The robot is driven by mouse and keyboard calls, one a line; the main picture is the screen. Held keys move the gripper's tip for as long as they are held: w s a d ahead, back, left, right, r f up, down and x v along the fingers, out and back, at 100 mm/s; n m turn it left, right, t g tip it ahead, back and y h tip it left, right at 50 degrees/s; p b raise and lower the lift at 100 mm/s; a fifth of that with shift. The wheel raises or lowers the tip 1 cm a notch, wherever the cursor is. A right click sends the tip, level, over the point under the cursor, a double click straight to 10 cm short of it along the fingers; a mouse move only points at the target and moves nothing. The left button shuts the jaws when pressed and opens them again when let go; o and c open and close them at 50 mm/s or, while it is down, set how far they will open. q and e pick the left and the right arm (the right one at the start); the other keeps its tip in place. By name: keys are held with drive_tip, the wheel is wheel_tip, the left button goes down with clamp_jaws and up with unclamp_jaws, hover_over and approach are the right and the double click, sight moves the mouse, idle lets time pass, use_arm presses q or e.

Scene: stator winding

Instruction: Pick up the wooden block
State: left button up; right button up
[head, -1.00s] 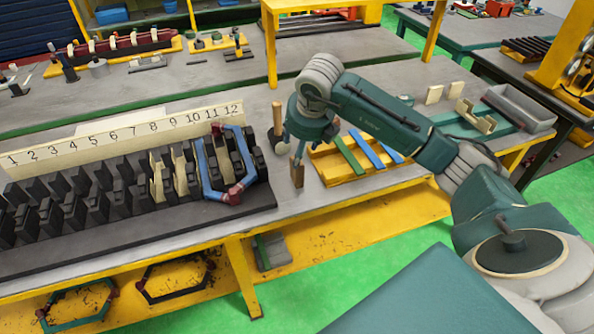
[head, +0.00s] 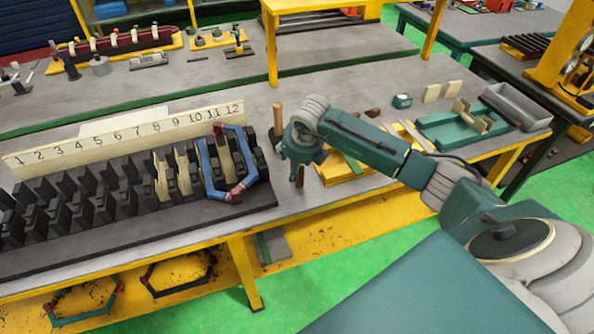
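Two pale wooden blocks (head: 432,93) (head: 456,89) stand at the back right of the table. Similar light wooden pieces (head: 161,180) (head: 183,172) sit upright in the dark slotted stator (head: 95,232). I cannot tell which of these is the task's block. My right gripper (head: 298,174) points down beside the right end of the stator, near the yellow rack. A brownish shape shows at its fingertips, but it is too small to tell whether it is held or whether the fingers are open. My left gripper is not in view.
A numbered board (head: 130,138) stands behind the stator. Blue coils with dark red ends (head: 204,165) rise from its right slots. A wooden-handled tool (head: 277,118) stands behind my gripper. The yellow rack (head: 335,175) is partly hidden by my arm. A green tray (head: 465,128) and grey bin (head: 515,106) are at right.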

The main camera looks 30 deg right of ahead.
clamp_jaws()
drive_tip(key=shift+r, duration=0.2)
